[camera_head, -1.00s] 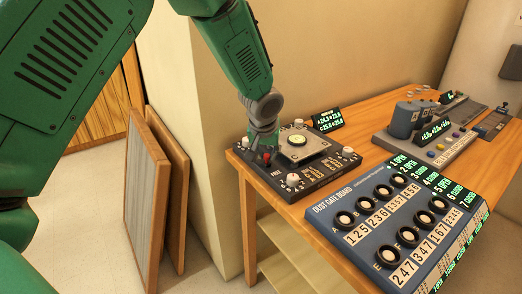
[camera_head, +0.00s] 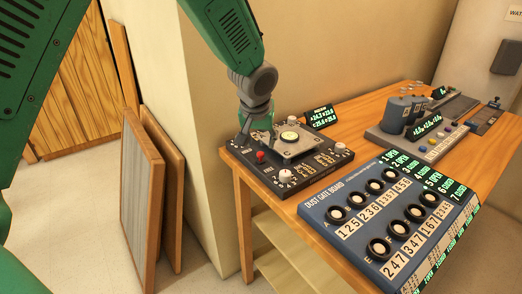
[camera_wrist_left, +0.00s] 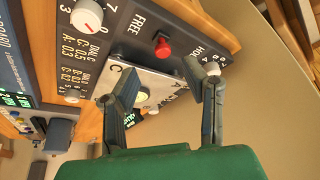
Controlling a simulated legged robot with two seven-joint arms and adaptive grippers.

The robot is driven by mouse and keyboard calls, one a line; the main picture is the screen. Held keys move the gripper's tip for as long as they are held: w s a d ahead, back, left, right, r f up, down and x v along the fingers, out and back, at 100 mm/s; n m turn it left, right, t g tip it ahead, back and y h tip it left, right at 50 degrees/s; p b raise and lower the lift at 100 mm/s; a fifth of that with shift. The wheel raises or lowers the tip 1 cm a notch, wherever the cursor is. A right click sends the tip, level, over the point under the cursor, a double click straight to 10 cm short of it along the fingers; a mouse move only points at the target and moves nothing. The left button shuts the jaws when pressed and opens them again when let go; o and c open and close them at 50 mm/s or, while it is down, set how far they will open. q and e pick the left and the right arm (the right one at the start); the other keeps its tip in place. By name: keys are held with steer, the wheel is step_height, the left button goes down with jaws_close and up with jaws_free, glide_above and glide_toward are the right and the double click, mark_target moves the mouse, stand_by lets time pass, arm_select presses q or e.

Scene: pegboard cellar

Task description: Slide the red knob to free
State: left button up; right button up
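The red knob (camera_head: 261,156) stands on a dark control box (camera_head: 315,170) at the table's left end. In the left wrist view the red knob (camera_wrist_left: 162,46) sits between the words FREE and HOLD, nearer FREE. My left gripper (camera_head: 260,130) is above the box's back left part, behind the knob in the head view. In the left wrist view its two fingers (camera_wrist_left: 160,86) are spread apart with nothing gripped between them, and the knob lies beyond their tips, apart from them. My right gripper is not in view.
The box carries a metal plate (camera_head: 301,147), white dials (camera_head: 284,176) and a small display (camera_head: 320,117). The dust gate board (camera_head: 350,245) is close in front. A grey device (camera_head: 410,128) stands farther right. Framed panels (camera_head: 140,200) lean against the wall on the left.

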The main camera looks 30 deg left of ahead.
arm_select(q)
steer(key=v, duration=0.6)
steer(key=shift+d, duration=0.2)
steer(key=shift+a+f, duration=0.1)
